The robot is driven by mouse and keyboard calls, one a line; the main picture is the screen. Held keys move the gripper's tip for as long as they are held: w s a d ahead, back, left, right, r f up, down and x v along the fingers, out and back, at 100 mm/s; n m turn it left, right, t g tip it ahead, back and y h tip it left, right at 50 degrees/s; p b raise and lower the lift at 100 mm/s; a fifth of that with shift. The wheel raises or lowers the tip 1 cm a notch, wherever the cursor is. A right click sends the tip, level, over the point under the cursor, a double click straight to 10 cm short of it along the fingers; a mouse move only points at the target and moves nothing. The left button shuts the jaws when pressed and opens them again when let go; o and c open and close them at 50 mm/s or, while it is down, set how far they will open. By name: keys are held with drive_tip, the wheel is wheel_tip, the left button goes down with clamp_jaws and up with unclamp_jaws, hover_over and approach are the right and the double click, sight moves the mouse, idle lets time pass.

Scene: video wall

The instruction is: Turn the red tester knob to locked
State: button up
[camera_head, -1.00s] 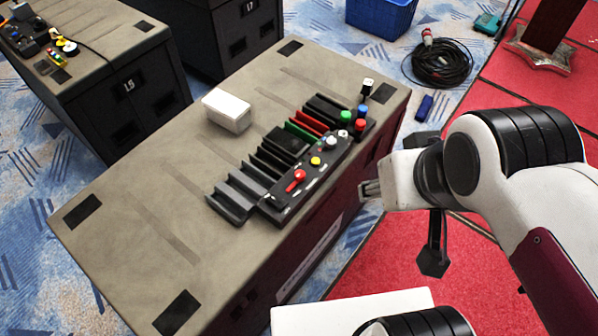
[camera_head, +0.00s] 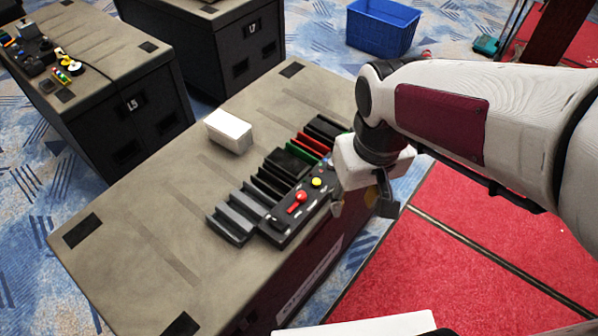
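The tester (camera_head: 276,230) is a narrow black panel along the right side of the crate top. Its red knob (camera_head: 300,196) has a short handle pointing to the lower left. A yellow button (camera_head: 317,182) sits just right of the knob. My gripper (camera_head: 362,208) hangs over the crate's right edge, to the right of the red knob and apart from it. Its fingers point down and are partly seen; whether they are open or shut is unclear. My arm hides the panel's far end and the coloured buttons there.
Black, red and green slotted pieces (camera_head: 285,160) stand beside the panel. A white box (camera_head: 229,131) sits on the crate top (camera_head: 150,205), whose left part is clear. Other crates stand behind. A blue basket (camera_head: 382,27) is on the floor.

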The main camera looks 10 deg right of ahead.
sight(301, 195)
drive_tip(key=w+a+f+n, duration=0.2)
drive_tip(key=w+f+n, duration=0.1)
drive_tip(key=w+f, duration=0.2)
drive_tip(key=w+a+f+n+g, duration=0.1)
drive_tip(key=w+a+f+n, duration=0.1)
drive_tip(key=w+f+n, duration=0.2)
drive_tip(key=w+a+f+n+g, duration=0.1)
drive_tip(key=w+a+f+n, duration=0.2)
drive_tip(key=w+f, duration=0.4)
drive_tip(key=shift+w+n, duration=0.7)
drive_tip(key=shift+w+r+n, duration=0.2)
drive_tip(key=shift+w+n, duration=0.2)
drive_tip(key=shift+w+a+n, duration=0.1)
drive_tip(key=shift+w+n, duration=0.05)
drive_tip(key=shift+n, duration=0.65)
drive_tip(key=shift+f, duration=3.9)
clamp_jaws()
